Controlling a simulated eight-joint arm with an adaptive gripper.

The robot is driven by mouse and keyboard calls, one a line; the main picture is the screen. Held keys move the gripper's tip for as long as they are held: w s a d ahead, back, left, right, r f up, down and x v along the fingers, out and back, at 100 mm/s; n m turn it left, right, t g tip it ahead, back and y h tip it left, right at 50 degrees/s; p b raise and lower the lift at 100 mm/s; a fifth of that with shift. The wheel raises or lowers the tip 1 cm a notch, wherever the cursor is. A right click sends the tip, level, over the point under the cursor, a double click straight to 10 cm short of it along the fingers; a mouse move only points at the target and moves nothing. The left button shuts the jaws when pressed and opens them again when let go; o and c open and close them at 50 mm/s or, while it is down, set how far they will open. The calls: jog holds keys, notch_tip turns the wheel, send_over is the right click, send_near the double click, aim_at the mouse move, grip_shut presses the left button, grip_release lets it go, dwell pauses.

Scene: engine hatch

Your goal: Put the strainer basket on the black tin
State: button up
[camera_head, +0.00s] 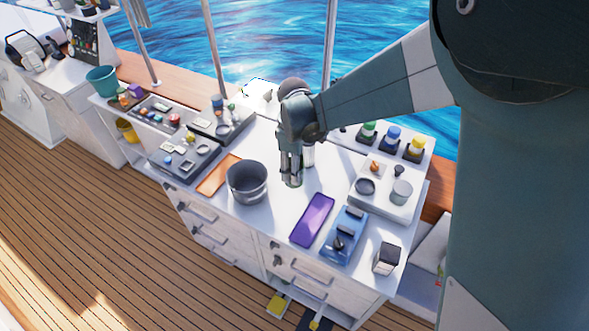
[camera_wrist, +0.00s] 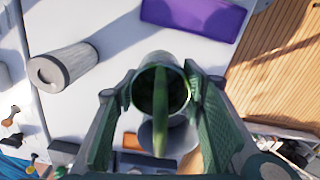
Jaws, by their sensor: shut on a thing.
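My gripper (camera_head: 291,180) is above the middle of the white worktop, pointing down. In the wrist view its fingers (camera_wrist: 162,100) are shut around an upright open cylinder (camera_wrist: 136,88), which looks like the strainer basket. A green strip crosses its dark opening. In the head view the fingers mostly hide it, and I cannot tell how far it is above the worktop.
A grey bucket (camera_head: 247,183) stands left of my gripper, beside an orange mat (camera_head: 216,178). A purple tray (camera_head: 312,219) and blue device (camera_head: 345,236) are to the right. A pale cylinder (camera_wrist: 64,66) stands near the gripper. Trays of parts (camera_head: 184,156) fill the left.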

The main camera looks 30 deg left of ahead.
dwell(0.3)
jog(key=d+r, duration=0.5)
jog(key=d, duration=0.6)
notch_tip(320, 180, up, 7)
jog(key=m, duration=0.2)
send_over(391, 252)
jog(key=shift+s+f, duration=0.1)
jog(key=shift+f, duration=0.05)
notch_tip(391, 252, down, 6)
jog(key=shift+f, duration=0.15)
dwell(0.6)
jog(key=shift+f, duration=1.85)
